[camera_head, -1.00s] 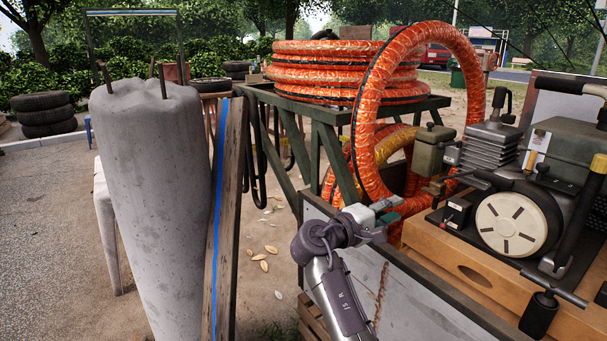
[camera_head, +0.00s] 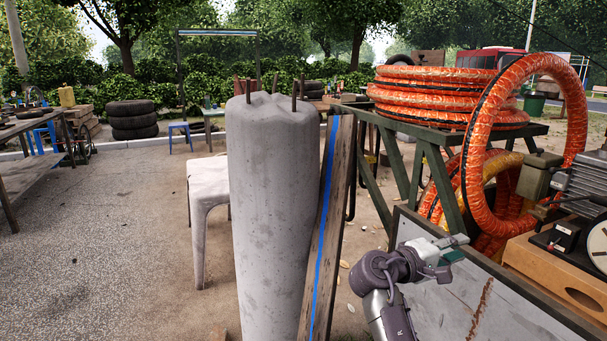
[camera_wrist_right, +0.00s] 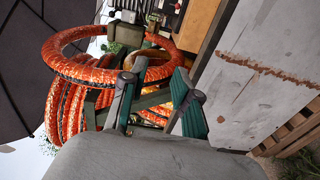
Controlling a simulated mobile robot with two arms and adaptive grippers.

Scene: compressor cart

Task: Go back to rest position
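My right gripper (camera_head: 458,244) is in the head view at the lower right, in front of the cart's grey side panel (camera_head: 535,292). In the right wrist view its two green-padded fingers (camera_wrist_right: 157,80) stand apart with nothing between them. Behind them in that view are orange hoses (camera_wrist_right: 75,72), which the fingers do not appear to touch. My left gripper is not in view.
A concrete pillar (camera_head: 270,190) and a leaning plank with a blue stripe (camera_head: 325,225) stand left of my right arm. The compressor (camera_head: 590,195) is at the right edge. Orange hose coils (camera_head: 440,95) lie on a green frame. Paved ground (camera_head: 110,250) at left is open.

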